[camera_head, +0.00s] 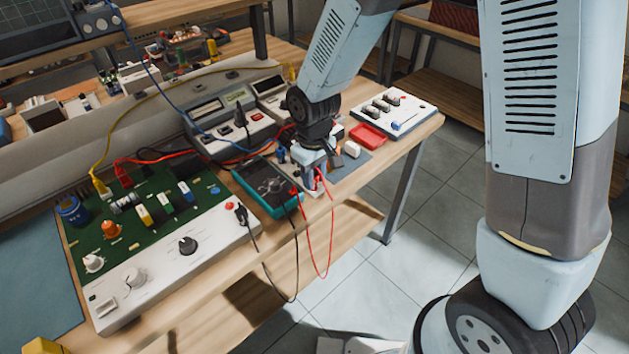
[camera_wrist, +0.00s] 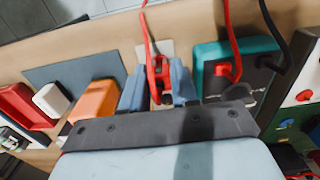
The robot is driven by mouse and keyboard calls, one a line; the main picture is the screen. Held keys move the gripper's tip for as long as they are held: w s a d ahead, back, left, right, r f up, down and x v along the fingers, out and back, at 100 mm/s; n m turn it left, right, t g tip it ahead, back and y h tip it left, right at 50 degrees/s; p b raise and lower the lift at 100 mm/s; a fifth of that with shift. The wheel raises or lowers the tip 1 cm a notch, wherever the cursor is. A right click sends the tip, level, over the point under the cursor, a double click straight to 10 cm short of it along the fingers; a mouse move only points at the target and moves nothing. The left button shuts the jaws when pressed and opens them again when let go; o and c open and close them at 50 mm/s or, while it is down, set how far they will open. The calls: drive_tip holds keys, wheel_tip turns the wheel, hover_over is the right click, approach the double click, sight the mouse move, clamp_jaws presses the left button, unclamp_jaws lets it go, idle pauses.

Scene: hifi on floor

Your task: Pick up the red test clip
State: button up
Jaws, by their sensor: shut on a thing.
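The red test clip (camera_wrist: 157,72) stands between the two blue-grey fingers of my gripper (camera_wrist: 158,88) in the wrist view. The fingers are shut on it from both sides. In the head view my gripper (camera_head: 314,172) points down at the bench's front edge, and the clip (camera_head: 319,179) is mostly hidden by the fingers. A red lead runs from the clip and hangs in a loop below the bench edge. A pale plate (camera_wrist: 166,48) lies beneath or behind the clip; I cannot tell whether the clip still touches it.
The teal multimeter (camera_head: 262,184) with red and black leads lies close on the left. A grey mat (camera_head: 343,160), an orange block (camera_wrist: 96,101) and a red tray (camera_head: 368,135) are on the other side. A green circuit board (camera_head: 149,222) fills the bench's left.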

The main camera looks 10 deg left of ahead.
drive_tip(key=shift+r, duration=0.65)
drive_tip(key=s+d+r, duration=0.9)
drive_tip(key=s+r, duration=0.1)
drive_tip(key=r, duration=0.2)
wheel_tip(320, 180, up, 7)
drive_tip(key=shift+s+d+f, duration=0.15)
drive_tip(key=shift+d+f, duration=0.05)
idle(1.5)
idle(0.4)
